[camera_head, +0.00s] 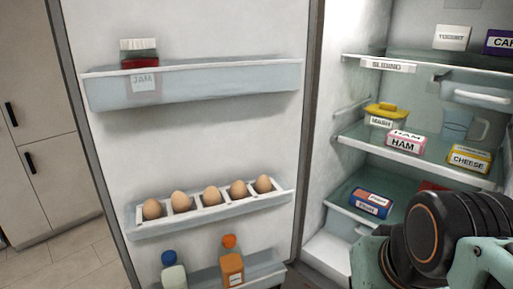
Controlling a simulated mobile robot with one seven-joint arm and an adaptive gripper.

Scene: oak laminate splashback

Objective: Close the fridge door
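The fridge door (200,120) stands wide open on the left, its inner side facing me. Its hinge side meets the fridge body near the middle of the view. The door carries a top bin (200,88) with a jam jar (139,54), an egg rack (220,213) with several eggs, and a low bin (268,271) with two bottles. The fridge interior (335,150) is open to view on the right. Part of my arm, teal and black, shows at the lower right in front of the fridge. My gripper's fingers cannot be seen.
Glass shelves (345,130) hold yogurt (452,37), ham (405,143), cheese (469,158) and other packages. Wood cabinets (30,120) with black handles stand behind the door at left. The tiled floor (75,260) is clear at lower left.

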